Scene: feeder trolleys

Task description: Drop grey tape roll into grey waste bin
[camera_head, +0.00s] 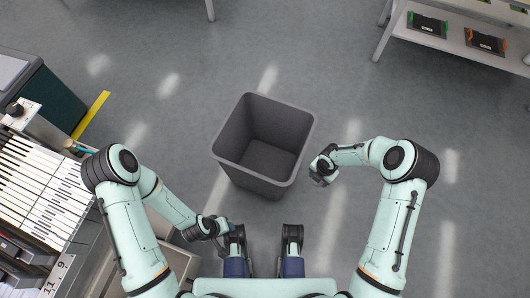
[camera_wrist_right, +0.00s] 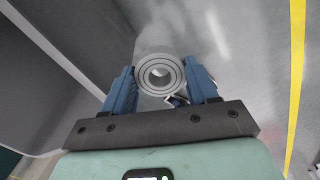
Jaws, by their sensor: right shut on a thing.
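The grey waste bin (camera_head: 243,172) stands on the floor in front of me, upright, and its visible inside looks empty. In the right wrist view its dark grey wall (camera_wrist_right: 78,32) fills the upper left. My right gripper (camera_head: 320,176) is just right of the bin's right rim, apart from it in the picture. In the wrist view this gripper (camera_wrist_right: 162,92) is shut on the grey tape roll (camera_wrist_right: 160,93), with a blue finger on each side and the roll's round end facing the camera. My left gripper (camera_head: 224,246) is low, near the bin's front left; its fingers are too small to judge.
A feeder trolley (camera_head: 45,190) with pale strips stands at the left. A dark green cabinet (camera_head: 50,100) is behind it, beside a yellow floor line (camera_head: 90,115). A shelf (camera_head: 465,40) with small trays is at the upper right. The floor right of the bin is clear.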

